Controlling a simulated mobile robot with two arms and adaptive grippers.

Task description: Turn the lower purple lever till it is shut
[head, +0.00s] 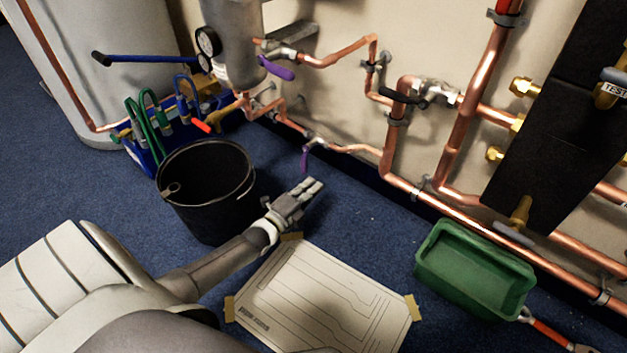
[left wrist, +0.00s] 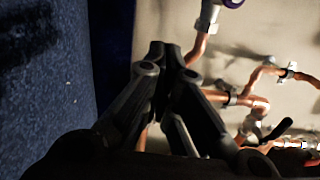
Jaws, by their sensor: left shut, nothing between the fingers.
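The lower purple lever (head: 305,160) hangs down from its valve (head: 315,140) on the low copper pipe, in the head view. A second purple lever (head: 276,68) sits higher, by the grey cylinder. My left gripper (head: 312,188) is shut and empty, below and slightly right of the lower lever in the picture, apart from it. In the left wrist view the closed fingers (left wrist: 165,55) point toward the wall. A piece of purple (left wrist: 232,2) shows at the top edge there; I cannot tell which lever it belongs to. My right gripper is not in view.
A black bucket (head: 205,185) stands left of my left gripper. A taped paper drawing (head: 325,300) lies on the blue floor. A green tray (head: 475,275) is at the right, below the copper pipes (head: 450,205). A blue tool rack (head: 140,150) stands behind the bucket.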

